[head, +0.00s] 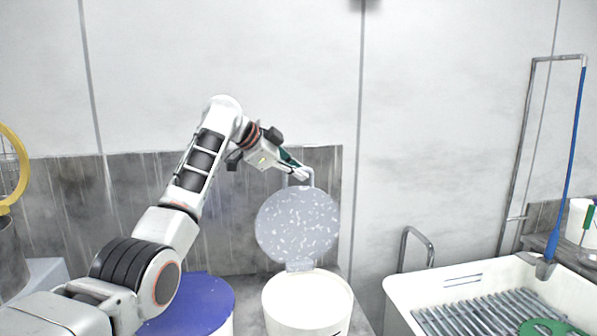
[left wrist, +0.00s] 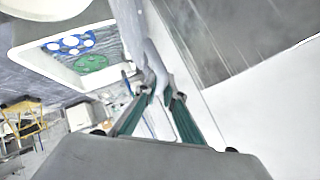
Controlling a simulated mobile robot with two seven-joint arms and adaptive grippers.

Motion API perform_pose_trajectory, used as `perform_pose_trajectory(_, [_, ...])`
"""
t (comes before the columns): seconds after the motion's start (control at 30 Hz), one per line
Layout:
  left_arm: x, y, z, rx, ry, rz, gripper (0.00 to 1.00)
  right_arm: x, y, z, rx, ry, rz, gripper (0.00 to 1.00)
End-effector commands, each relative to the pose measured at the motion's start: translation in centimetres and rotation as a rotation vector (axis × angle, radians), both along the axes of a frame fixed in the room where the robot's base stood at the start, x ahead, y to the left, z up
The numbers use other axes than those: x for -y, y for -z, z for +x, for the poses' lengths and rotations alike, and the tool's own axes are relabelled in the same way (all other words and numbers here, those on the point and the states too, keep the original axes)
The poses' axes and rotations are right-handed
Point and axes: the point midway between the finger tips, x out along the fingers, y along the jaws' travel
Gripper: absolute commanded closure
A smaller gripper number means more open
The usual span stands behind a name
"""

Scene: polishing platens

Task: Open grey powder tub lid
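The grey powder tub (head: 308,303) is a round white tub at bottom centre of the head view. Its grey speckled lid (head: 297,224) stands up steeply at the tub's back edge, joined there by a small hinge block, so the tub is open. A bent grey handle (head: 312,178) is at the lid's top edge. My left gripper (head: 302,173) is at this handle. In the left wrist view its green fingers (left wrist: 160,95) close in on both sides of the grey handle (left wrist: 154,65). My right gripper is not seen.
A blue-lidded tub (head: 200,303) stands left of the white tub, under my left arm. A white basin (head: 450,275) with a ribbed rack and a green disc is at right. A blue-handled tool (head: 568,165) leans there. The wall is close behind the lid.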

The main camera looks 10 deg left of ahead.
Motion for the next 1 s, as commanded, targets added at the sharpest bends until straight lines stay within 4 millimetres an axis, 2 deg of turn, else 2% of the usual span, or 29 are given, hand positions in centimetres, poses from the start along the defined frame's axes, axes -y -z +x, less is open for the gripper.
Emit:
perform_pose_trajectory(0.03, [0.0, -0.2, 0.0, 0.003, -0.001, -0.002, 0.86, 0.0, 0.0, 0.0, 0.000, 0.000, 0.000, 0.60])
perform_pose_trajectory(0.1, [0.0, -0.2, 0.0, 0.003, -0.001, -0.002, 0.74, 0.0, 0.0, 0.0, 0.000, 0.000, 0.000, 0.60])
perform_pose_trajectory(0.43, [0.0, -0.2, 0.0, 0.001, 0.000, -0.001, 0.74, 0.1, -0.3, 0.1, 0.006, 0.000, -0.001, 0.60])
perform_pose_trajectory(0.57, [-0.5, -0.7, -0.5, 0.004, 0.000, -0.002, 0.74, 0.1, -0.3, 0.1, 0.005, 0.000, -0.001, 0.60])
perform_pose_trajectory(1.0, [-5.1, -5.5, -5.3, 0.005, -0.001, 0.000, 0.74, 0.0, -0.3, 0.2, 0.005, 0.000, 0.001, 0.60])
